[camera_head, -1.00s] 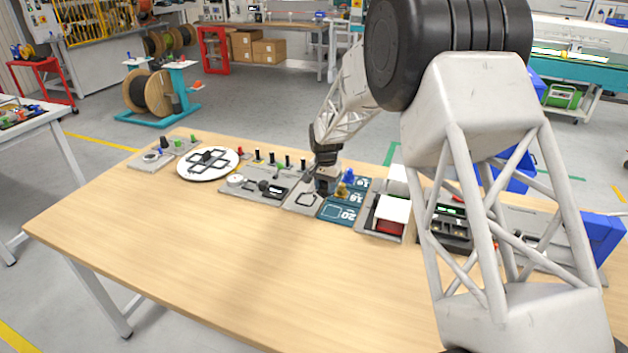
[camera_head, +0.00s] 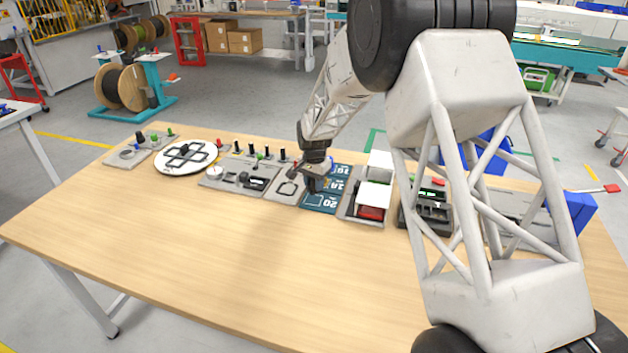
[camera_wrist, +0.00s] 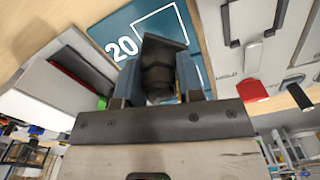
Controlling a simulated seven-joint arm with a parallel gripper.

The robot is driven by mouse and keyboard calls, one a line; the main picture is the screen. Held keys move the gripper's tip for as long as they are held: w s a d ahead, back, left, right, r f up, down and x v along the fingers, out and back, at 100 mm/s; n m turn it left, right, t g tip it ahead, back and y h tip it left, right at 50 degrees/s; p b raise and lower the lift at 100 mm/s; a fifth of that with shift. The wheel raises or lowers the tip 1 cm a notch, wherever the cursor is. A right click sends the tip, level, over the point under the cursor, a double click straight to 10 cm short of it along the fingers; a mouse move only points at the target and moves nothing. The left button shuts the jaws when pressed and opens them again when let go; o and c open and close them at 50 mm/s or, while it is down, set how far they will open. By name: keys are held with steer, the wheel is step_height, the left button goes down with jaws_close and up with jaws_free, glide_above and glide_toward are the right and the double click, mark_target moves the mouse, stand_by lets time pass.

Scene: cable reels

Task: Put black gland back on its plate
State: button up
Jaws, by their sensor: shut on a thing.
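My gripper (camera_head: 315,183) is shut on the black gland (camera_wrist: 162,66). In the wrist view the dark, stepped gland sits between the two blue-grey fingers. The blue plate (camera_wrist: 117,22), marked 20 with a white square outline, lies beyond it in that view. In the head view the plate (camera_head: 318,203) carries several numbers, and my gripper is over its left part. The gland overlaps the lower part of the square in the wrist view. I cannot tell whether it touches the plate. In the head view my gripper mostly hides the gland.
A grey pad with a dark square outline (camera_head: 287,188) is just left of the plate. A box with white and red parts (camera_head: 373,200) stands close on its right. Several black pegs stand behind, left of my gripper. The front of the wooden table (camera_head: 200,255) is clear.

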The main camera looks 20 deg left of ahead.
mark_target(314, 191)
steer(key=shift+f, duration=1.7)
steer(key=shift+f, duration=0.25)
steer(key=o, duration=1.1)
steer(key=shift+c, duration=0.2)
steer(key=shift+r, duration=3.95)
